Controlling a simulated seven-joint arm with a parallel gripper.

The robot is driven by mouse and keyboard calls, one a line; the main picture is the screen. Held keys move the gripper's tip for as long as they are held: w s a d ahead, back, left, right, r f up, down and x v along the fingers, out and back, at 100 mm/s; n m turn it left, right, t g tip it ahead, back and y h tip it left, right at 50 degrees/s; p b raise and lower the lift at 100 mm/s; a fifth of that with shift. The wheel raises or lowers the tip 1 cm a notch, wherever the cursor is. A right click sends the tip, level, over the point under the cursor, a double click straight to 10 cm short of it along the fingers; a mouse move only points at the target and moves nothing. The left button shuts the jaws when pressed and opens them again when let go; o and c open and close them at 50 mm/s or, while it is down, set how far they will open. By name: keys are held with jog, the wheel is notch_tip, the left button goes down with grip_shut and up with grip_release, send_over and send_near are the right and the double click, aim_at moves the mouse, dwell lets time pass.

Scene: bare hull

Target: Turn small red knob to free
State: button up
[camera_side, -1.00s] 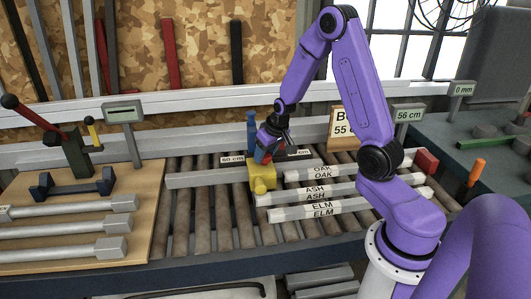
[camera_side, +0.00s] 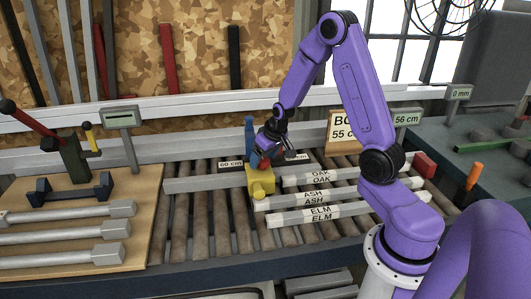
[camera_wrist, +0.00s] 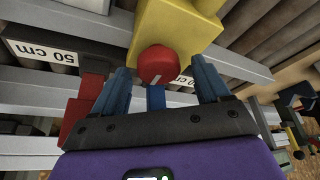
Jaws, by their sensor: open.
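The small red knob (camera_wrist: 158,65) sits on the yellow block (camera_wrist: 180,25) and has a pale mark on its face. In the wrist view it lies just ahead of my gripper (camera_wrist: 160,85), roughly between the two blue fingers. The fingers are apart, and I see no contact with the knob. In the side view my gripper (camera_side: 268,150) is at the top of the yellow block (camera_side: 260,181), which stands at the end of a grey rail. A bit of red shows there, but the knob is mostly hidden by my gripper.
Labelled bars, OAK (camera_side: 322,176), ASH (camera_side: 315,195) and ELM (camera_side: 318,213), lie right of the yellow block on rollers. A blue post (camera_side: 249,135) stands behind the block. A wooden board (camera_side: 140,225) with grey tools is at left. A red block (camera_side: 424,164) is at right.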

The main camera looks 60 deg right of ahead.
jog(key=v, duration=1.7)
jog(key=shift+r, duration=0.25)
jog(key=s+a+f+n+g+y, duration=0.1)
jog(key=s+a+f+n+g, duration=0.1)
jog(key=s+a+n, duration=0.45)
jog(key=s+a+f+n+g+y, duration=0.1)
jog(key=s+a+f+n, duration=0.15)
jog(key=s+a, duration=0.7)
jog(key=s+a+n+g, duration=0.1)
jog(key=s+a+n, duration=0.3)
jog(key=s, duration=0.3)
jog(key=shift+s+f+n+h, duration=0.2)
jog(key=shift+s+n+h, duration=0.15)
jog(key=shift+n, duration=0.45)
jog(key=shift+w, duration=0.1)
